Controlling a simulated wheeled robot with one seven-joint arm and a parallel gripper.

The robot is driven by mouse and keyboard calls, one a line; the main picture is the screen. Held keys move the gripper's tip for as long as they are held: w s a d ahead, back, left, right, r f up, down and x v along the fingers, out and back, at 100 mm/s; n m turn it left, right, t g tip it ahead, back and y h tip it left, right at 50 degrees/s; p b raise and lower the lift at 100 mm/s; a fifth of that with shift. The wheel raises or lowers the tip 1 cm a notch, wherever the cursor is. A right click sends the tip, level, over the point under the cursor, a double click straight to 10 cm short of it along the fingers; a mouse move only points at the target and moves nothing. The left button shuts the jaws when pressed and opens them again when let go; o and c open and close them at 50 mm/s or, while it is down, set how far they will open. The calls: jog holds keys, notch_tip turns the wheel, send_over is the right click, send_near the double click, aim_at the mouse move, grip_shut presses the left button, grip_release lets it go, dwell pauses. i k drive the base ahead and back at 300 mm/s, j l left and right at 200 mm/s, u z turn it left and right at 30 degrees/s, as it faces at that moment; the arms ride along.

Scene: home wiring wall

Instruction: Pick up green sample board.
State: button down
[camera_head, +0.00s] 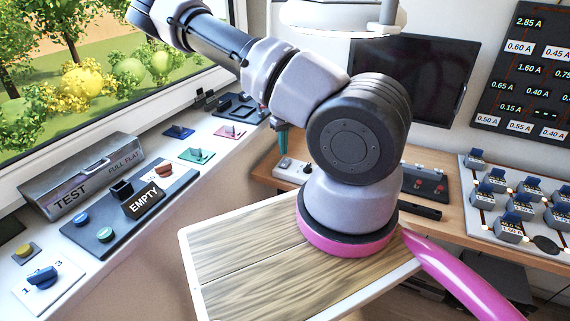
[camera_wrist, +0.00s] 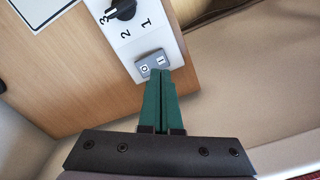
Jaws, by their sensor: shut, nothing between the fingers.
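In the head view the green sample board (camera_head: 196,155) lies flat on the white windowsill, a small green plate with a dark part standing on it. My gripper (camera_head: 283,140) hangs to the right of it, apart from it, over the near left end of the wooden desk. In the wrist view my gripper (camera_wrist: 163,75) has its two green fingers together, with nothing held. The fingertips are close to a grey rocker switch on a white panel; I cannot tell whether they touch. The green board is not in the wrist view.
A blue board (camera_head: 179,132) and a pink board (camera_head: 229,132) lie near the green one on the sill. The TEST box (camera_head: 82,175) and a dark panel with an EMPTY sign (camera_head: 143,199) stand at left. The white switch panel (camera_wrist: 133,45) has a black knob. My wooden top (camera_head: 235,270) is clear.

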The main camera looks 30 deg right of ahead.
aim_at(194, 154)
jog(key=k+j, duration=0.15)
jog(key=j, duration=0.2)
jog(key=k+j, duration=0.35)
jog(key=j, duration=0.3)
